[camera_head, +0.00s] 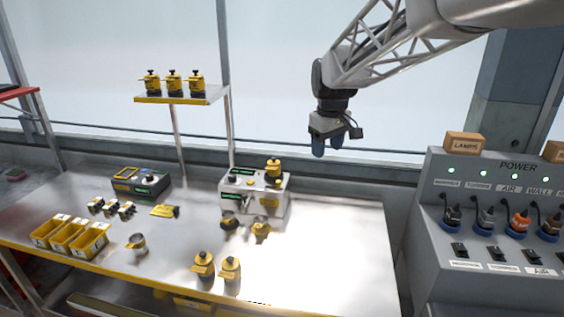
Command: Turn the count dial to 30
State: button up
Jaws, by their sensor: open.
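Which part is the count dial I cannot tell; no number is readable at this size. A dark grey box (128,187) on the bench has a pale round knob (149,178), a yellow-framed panel and a green display. To its right a silver machine (264,199) has green displays on its front and a yellow and black canister (273,169) on top. My gripper (325,147), with blue fingertips, is open and empty. It hangs above the back of the bench, right of the silver machine and touching nothing.
Yellow bins (92,243), cups (137,243) and two yellow canisters (203,265) stand on the metal bench (335,245). A shelf (179,100) with three canisters is behind. A grey power console (470,260) stands right. The bench's right part is clear.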

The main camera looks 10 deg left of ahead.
jog(key=w+a+f+n, duration=0.25)
jog(key=w+a, duration=0.35)
jog(key=a, duration=0.3)
jog(key=w+a+f+n, duration=0.2)
jog(key=w+a+f, duration=0.2)
jog(key=w+a, duration=0.35)
jog(key=n+g, duration=0.1)
jog(key=n, duration=0.3)
send_over(232, 176)
notch_tip(232, 176, down, 10)
jog(key=shift+d+r, duration=0.1)
jog(key=shift+d, duration=0.05)
jog(key=shift+w+a+f, duration=0.1)
jog(key=shift+a+f, duration=0.15)
jog(key=shift+f, duration=0.15)
jog(key=shift+f, duration=3.75)
jog(key=c, duration=0.9)
